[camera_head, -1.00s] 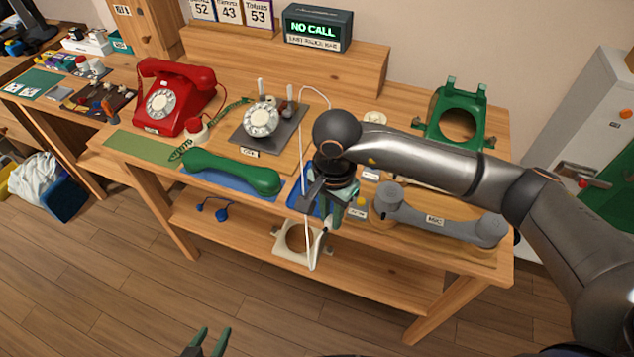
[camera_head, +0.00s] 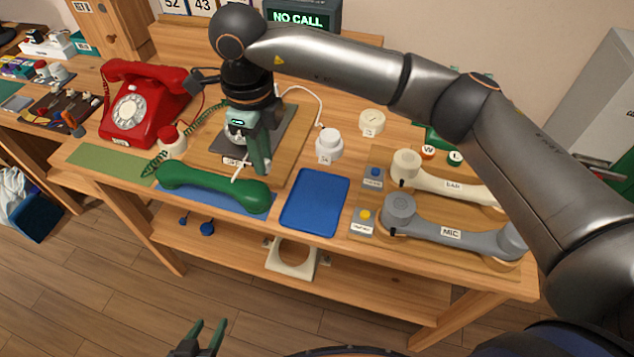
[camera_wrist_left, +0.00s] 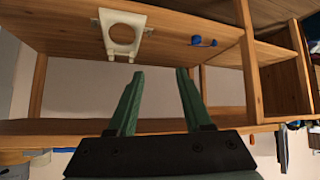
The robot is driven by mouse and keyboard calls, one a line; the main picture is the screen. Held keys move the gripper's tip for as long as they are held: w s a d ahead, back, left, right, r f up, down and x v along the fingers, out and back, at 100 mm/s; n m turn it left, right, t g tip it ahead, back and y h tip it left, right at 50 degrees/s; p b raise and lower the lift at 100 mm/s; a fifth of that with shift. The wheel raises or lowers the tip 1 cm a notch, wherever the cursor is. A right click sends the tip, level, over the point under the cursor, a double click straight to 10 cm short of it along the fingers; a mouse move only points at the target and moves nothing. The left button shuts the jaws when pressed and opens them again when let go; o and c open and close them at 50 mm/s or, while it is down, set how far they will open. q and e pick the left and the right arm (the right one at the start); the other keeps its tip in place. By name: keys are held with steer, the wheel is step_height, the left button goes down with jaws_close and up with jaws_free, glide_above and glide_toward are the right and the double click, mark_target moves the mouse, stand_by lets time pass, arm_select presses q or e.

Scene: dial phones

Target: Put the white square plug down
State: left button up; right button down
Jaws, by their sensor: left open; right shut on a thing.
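My right gripper (camera_head: 260,168) is shut, fingers pointing down, above the front of the dark dial board (camera_head: 291,120), just behind the green handset (camera_head: 212,187). A thin white piece (camera_head: 240,171) shows at its fingertips; the square plug's shape is mostly hidden, and I cannot tell whether it touches the wood. A white cord (camera_head: 318,104) loops on the right side of the board and passes behind the gripper. My left gripper (camera_head: 209,324) is open and empty, low in front of the bench; it also shows open in the left wrist view (camera_wrist_left: 160,74).
The red phone (camera_head: 145,105) stands at left. A grey handset (camera_head: 450,233) and a cream handset (camera_head: 445,183) lie at right, partly near my arm.

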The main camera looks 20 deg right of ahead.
steer(key=d+f, duration=0.2)
steer(key=d, duration=0.1)
steer(key=d+f, duration=0.5)
steer(key=d, duration=0.1)
steer(key=shift+w+d+f+p, duration=0.3)
steer(key=shift+p, duration=0.05)
steer(key=f, duration=0.3)
steer(key=shift+d+f, duration=0.15)
steer(key=shift+d, duration=0.1)
steer(key=shift+f, duration=0.3)
steer(key=c, duration=1.1)
jaws_free()
arm_select(q)
steer(key=shift+s+a, duration=0.2)
steer(key=shift+a, duration=0.15)
arm_select(e)
steer(key=o, duration=0.3)
arm_select(q)
steer(key=shift+r, duration=0.15)
